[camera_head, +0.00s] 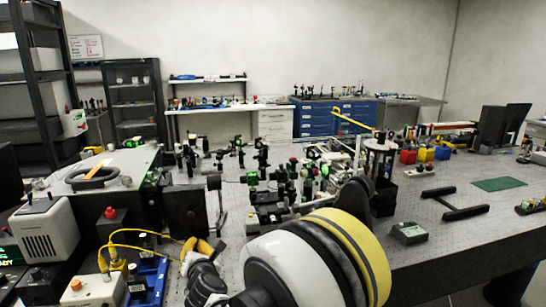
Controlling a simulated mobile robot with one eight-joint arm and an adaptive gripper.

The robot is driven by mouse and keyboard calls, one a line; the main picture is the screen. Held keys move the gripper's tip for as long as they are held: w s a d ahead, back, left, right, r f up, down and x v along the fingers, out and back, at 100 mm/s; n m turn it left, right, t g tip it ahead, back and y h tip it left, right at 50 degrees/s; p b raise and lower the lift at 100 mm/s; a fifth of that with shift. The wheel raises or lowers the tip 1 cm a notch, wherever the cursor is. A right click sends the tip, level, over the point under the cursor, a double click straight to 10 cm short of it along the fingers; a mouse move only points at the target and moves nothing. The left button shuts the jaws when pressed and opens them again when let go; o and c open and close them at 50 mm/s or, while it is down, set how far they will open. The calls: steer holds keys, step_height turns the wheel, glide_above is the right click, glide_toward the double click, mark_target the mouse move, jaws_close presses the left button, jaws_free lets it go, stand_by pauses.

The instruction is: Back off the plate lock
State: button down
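I cannot make out the plate lock for certain in the head view. A dark ring (84,179) with an orange bar (97,169) across it lies on the pale top of a box-like unit at the left; I cannot tell whether it belongs to the lock. Small dark optical mounts (262,165), some with green lights, stand crowded on the grey bench (405,208) in the middle. My arm, a thick white link with black and yellow bands, fills the lower middle and hides the bench behind it. I see no gripper fingers clearly.
A white instrument (45,232), a red-topped box (111,222) and a yellow cable (135,240) crowd the left.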

steer(key=shift+a+r, duration=0.1)
steer(key=shift+a, duration=0.15)
stand_by(0.3)
steer(key=shift+s+r, duration=0.15)
steer(key=shift+r, duration=0.2)
steer(key=v, duration=0.3)
steer(key=f+b+v, duration=0.1)
steer(key=v, duration=0.1)
steer(key=shift+s+a, duration=0.15)
steer(key=shift+s, duration=0.35)
steer(key=shift+s+d+f, duration=0.2)
steer(key=shift+d+f, duration=0.6)
steer(key=shift+d, duration=0.2)
steer(key=shift+w+d+r+p+x, duration=0.15)
steer(key=shift+r+x, duration=0.1)
steer(key=shift+x, duration=0.85)
steer(key=shift+w+d+r+p+x, duration=0.1)
steer(key=shift+r+x, duration=0.1)
steer(key=shift+x, duration=0.9)
steer(key=shift+w+d+r+p+x, duration=0.15)
steer(key=shift+r+x, duration=0.1)
steer(key=shift+x, duration=0.9)
